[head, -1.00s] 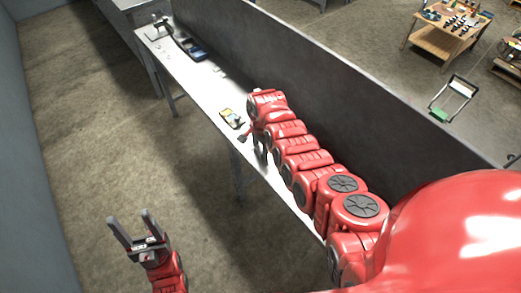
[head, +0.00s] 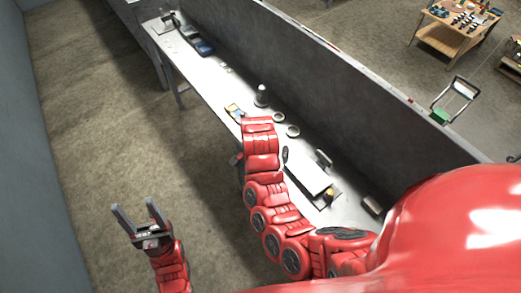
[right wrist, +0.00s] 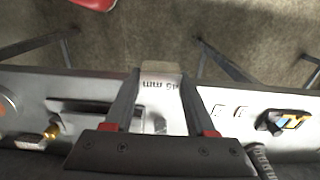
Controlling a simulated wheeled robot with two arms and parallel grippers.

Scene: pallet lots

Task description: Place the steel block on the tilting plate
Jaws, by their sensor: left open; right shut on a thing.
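The steel block (right wrist: 160,92) is a pale metal block with a dark "mm" marking, upside down in the right wrist view. My right gripper (right wrist: 160,82) is shut on it, one finger on each side. In the head view this gripper is mostly hidden by my red arm, so the block is not clear there. What looks like the tilting plate (head: 308,177) is a flat grey plate on the near part of the bench, right of my right arm. It also shows left of the block in the right wrist view (right wrist: 95,107), apart from it. My left gripper (head: 134,216) is open and empty over the floor.
The narrow bench (head: 222,85) runs along a grey wall (head: 330,85). A yellow and blue item (head: 234,111), a grey cylinder (head: 262,95), and two round discs (head: 278,117) stand on it. A blue tray (head: 203,47) lies farther back. The floor at left is clear.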

